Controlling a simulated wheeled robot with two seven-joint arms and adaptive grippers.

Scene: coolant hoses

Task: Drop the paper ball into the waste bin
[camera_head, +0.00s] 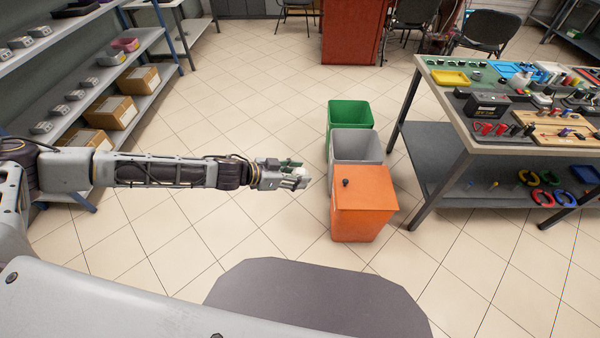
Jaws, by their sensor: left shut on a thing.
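My left gripper (294,180) reaches in from the left and is shut on the paper ball (300,172), a small white thing mostly hidden between the fingers. It is held in the air just left of a row of bins. The row has a green open bin (334,118) at the back, a grey open bin (341,158) in the middle and an orange bin (362,222) in front. The orange bin has a closed lid with a small dark knob. Which of them is the waste bin is not marked. My right gripper is not in view.
A workbench (431,88) with tools, parts and a lower shelf stands right of the bins. A shelf rack (150,38) with cardboard boxes stands at the left. Chairs and a red-brown cabinet (352,35) are at the back. The tiled floor around the bins is clear.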

